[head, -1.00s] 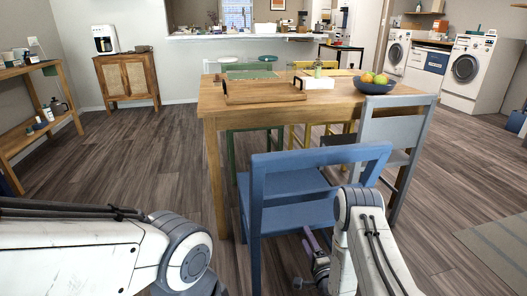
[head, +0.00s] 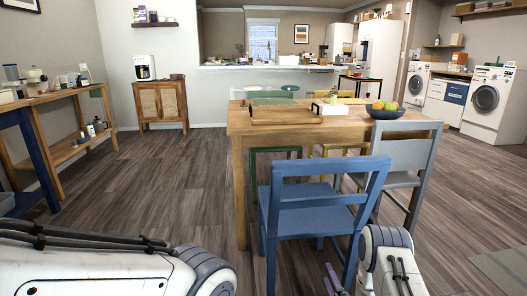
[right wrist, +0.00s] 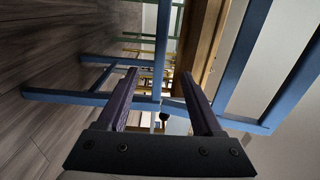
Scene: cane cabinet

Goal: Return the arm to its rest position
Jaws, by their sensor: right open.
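My right arm hangs low at the bottom right of the head view, with only a small part of its gripper (head: 333,281) showing beside the blue chair (head: 318,212). In the right wrist view the gripper's two dark fingers (right wrist: 159,74) are apart, with nothing held between them. Blue chair bars (right wrist: 243,55) show beyond and around the fingers in that sideways view; I cannot tell the exact gap. My left arm's white link crosses the lower left of the head view; its gripper is out of the picture.
The wooden table (head: 360,127) carries a wooden tray (head: 285,121) and a fruit bowl (head: 385,113). A grey chair (head: 407,157) stands at its right. The cane cabinet (head: 160,103) is at the back left. A wooden shelf table (head: 62,99) stands left. Floor between is clear.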

